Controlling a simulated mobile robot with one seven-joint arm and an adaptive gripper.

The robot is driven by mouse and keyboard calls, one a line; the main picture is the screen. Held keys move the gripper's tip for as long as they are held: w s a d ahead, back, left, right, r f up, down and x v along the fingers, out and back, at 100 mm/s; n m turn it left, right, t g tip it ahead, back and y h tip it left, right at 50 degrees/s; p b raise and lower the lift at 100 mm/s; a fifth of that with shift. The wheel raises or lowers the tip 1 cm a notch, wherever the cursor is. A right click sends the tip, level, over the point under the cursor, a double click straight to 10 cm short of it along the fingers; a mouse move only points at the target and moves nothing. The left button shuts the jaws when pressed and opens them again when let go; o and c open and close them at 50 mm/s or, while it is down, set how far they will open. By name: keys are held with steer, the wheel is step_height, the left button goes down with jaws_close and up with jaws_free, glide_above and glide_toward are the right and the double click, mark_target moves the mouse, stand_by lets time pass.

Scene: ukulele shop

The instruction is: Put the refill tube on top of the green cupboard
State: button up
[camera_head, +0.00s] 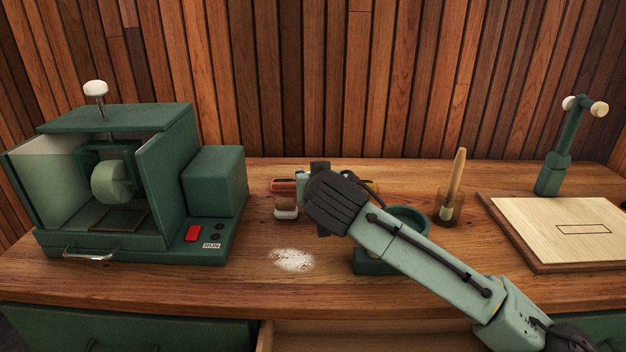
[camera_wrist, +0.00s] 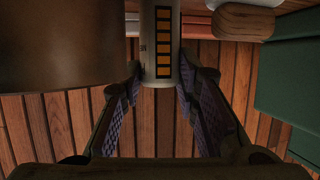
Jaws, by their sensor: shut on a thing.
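The refill tube seems to be the pale cylinder (camera_wrist: 150,50) with a column of orange windows in the wrist view. It stands between the fingertips of my gripper (camera_wrist: 160,78), which is shut on it. In the head view my gripper (camera_head: 321,200) is over the middle of the bench, and its dark body hides the tube almost entirely. I cannot make out a separate green cupboard for certain; a green box-like machine (camera_head: 120,117) with a flat top and a white knob stands at the left, and green drawer fronts (camera_head: 125,328) show under the bench top.
A brush (camera_head: 287,205) and white powder (camera_head: 292,260) lie left of my gripper. A green ring-shaped holder (camera_head: 376,263) is partly behind my arm. A cup with a stick (camera_head: 450,203) and a pale board (camera_head: 565,228) are at right. A drawer (camera_head: 340,335) stands open below.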

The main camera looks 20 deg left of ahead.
steer(key=o, duration=1.2)
steer(key=shift+c, duration=0.2)
steer(key=shift+r+p, duration=0.2)
steer(key=shift+p, duration=0.1)
steer(key=b+v, duration=0.2)
steer(key=v, duration=1)
